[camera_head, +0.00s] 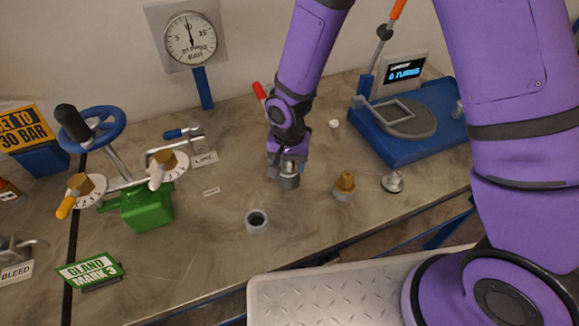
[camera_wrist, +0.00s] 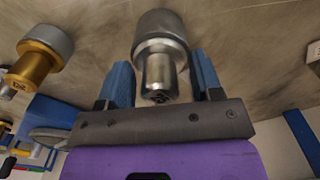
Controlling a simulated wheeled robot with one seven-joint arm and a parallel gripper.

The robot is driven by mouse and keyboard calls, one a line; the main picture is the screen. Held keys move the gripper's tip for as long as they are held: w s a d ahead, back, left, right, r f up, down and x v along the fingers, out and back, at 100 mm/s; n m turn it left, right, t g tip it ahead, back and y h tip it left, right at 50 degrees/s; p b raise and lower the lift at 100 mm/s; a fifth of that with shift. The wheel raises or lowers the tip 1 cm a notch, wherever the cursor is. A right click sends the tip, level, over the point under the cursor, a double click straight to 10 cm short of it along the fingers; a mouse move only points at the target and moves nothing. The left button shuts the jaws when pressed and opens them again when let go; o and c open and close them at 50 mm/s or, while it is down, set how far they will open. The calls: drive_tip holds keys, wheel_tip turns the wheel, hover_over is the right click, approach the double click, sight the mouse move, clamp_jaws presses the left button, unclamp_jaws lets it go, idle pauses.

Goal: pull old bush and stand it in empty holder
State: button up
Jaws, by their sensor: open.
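My gripper (camera_head: 287,166) is open and points down over the bench. In the wrist view, a steel bush (camera_wrist: 160,74) stands in a grey cylindrical holder (camera_wrist: 160,30) with my blue fingers on either side of it; whether they touch it I cannot tell. In the head view the grey holder (camera_head: 289,182) shows just under my gripper, and the bush is mostly hidden. A brass bush (camera_head: 345,181) stands upright to the right, also seen in the wrist view (camera_wrist: 38,62). An empty grey holder (camera_head: 257,225) with a dark open bore stands to the left and nearer. No label marks which bush is old.
A steel flanged piece (camera_head: 393,182) stands right of the brass bush. A blue base with a grey ring (camera_head: 402,120) is at the back right. A green valve block (camera_head: 147,207) with dials stands at the left. The bench around the empty holder is clear.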

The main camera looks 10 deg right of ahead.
drive_tip(key=c, duration=0.8)
drive_tip(key=shift+r, duration=0.1)
drive_tip(key=shift+r, duration=1.8)
drive_tip(key=shift+r, duration=0.1)
drive_tip(key=shift+r, duration=1.95)
